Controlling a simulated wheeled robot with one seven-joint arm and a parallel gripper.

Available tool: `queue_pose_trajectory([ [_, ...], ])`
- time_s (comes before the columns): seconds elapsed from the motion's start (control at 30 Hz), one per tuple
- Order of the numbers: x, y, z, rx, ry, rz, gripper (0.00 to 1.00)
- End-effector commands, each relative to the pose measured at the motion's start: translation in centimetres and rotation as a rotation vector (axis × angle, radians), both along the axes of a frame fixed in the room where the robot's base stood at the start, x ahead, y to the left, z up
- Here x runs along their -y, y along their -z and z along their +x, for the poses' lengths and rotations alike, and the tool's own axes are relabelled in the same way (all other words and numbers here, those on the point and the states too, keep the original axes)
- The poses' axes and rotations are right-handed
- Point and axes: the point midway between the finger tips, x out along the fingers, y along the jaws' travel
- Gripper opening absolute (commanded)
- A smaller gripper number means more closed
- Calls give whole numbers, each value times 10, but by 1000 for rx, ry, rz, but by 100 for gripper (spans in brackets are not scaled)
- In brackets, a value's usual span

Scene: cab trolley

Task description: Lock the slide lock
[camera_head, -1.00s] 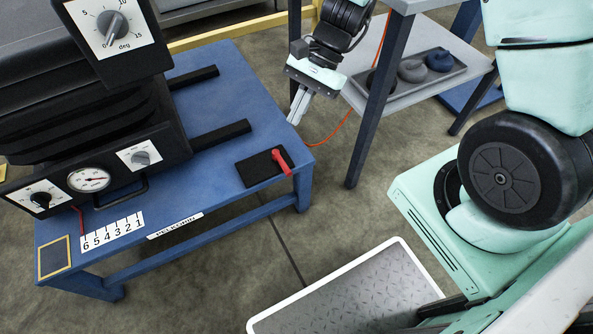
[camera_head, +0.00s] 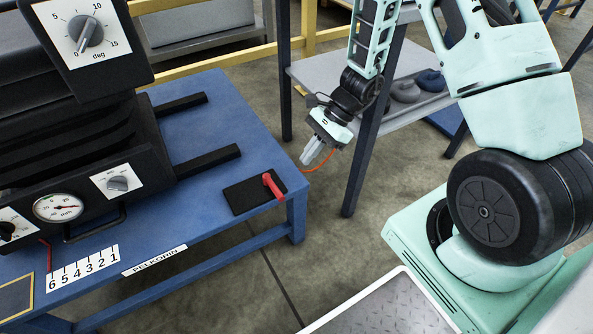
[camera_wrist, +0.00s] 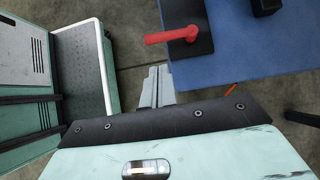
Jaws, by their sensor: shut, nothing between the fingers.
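The slide lock is a black plate (camera_head: 244,197) with a red handle (camera_head: 273,186), on the right front corner of the blue table (camera_head: 215,120). In the wrist view the red handle (camera_wrist: 172,36) lies level across the top, its free end pointing left past the table edge, with the black plate (camera_wrist: 202,30) at its right. My gripper (camera_head: 308,161) is shut and empty. In the head view it hangs to the right of the table corner, apart from the handle. In the wrist view my gripper (camera_wrist: 157,72) shows just below the handle.
A black machine (camera_head: 95,160) with dials and rails fills the table's left. A grey shelf (camera_head: 330,76) with dark rounded parts stands behind my arm. An orange cable (camera_head: 320,161) hangs near my gripper. Open floor lies right of the table.

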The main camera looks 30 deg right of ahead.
Motion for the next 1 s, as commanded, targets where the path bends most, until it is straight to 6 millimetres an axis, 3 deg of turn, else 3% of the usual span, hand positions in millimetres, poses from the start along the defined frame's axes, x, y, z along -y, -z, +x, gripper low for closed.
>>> queue_pose_trajectory([
  [0.3, -35, 46, -2, -3, -3, 1, 0],
  [0.5, -52, 66, -1, -2, -3, 0, 0],
  [1.0, -60, 73, -1, 1, -1, 0, 0],
])
